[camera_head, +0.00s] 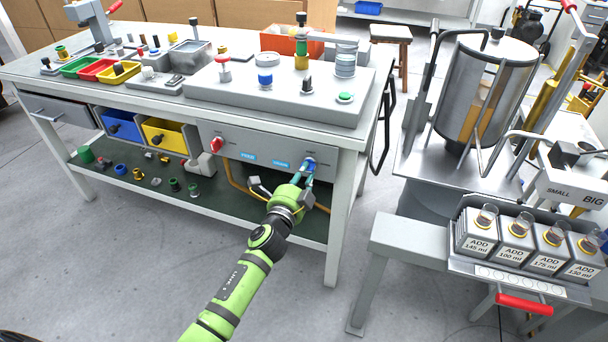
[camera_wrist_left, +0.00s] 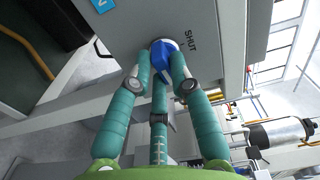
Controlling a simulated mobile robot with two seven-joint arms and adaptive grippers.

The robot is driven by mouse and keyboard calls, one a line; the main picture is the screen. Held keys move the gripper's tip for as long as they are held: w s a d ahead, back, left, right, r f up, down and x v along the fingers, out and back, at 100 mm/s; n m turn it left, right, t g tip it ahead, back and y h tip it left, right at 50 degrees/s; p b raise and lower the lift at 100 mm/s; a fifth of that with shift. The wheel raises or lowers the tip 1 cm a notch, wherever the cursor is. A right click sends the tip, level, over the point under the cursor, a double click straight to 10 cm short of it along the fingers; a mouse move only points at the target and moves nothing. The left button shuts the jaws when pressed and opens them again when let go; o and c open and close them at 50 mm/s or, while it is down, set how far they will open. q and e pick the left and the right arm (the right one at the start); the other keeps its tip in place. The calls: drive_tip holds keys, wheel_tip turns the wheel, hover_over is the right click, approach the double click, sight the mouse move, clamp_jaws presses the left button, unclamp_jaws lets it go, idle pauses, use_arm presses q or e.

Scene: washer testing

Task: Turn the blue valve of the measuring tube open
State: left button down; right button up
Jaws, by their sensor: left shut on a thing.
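The blue valve (camera_head: 310,164) sits on the front panel of the workbench, at the panel's right end. My left gripper (camera_head: 308,172) reaches up to it and is shut on it. In the left wrist view the valve (camera_wrist_left: 162,60) shows as a blue knob between the teal fingertips of my left gripper (camera_wrist_left: 161,75). The word SHUT is printed on the panel beside the knob. The measuring tube cannot be made out for certain. My right gripper is not in view.
A red valve (camera_head: 216,144) is on the same panel to the left. The bench top (camera_head: 150,88) holds trays and fittings. A lower shelf (camera_head: 120,170) carries loose parts. A stand with several labelled ADD containers (camera_head: 517,240) is at the right. The floor in front is clear.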

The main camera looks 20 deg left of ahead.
use_arm(q)
drive_tip(key=shift+m, duration=0.7)
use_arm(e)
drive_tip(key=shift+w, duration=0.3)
use_arm(q)
drive_tip(key=c, duration=1.1)
unclamp_jaws()
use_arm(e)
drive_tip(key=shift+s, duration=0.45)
use_arm(q)
drive_tip(key=s, duration=1.2)
drive_tip(key=shift+a, duration=0.25)
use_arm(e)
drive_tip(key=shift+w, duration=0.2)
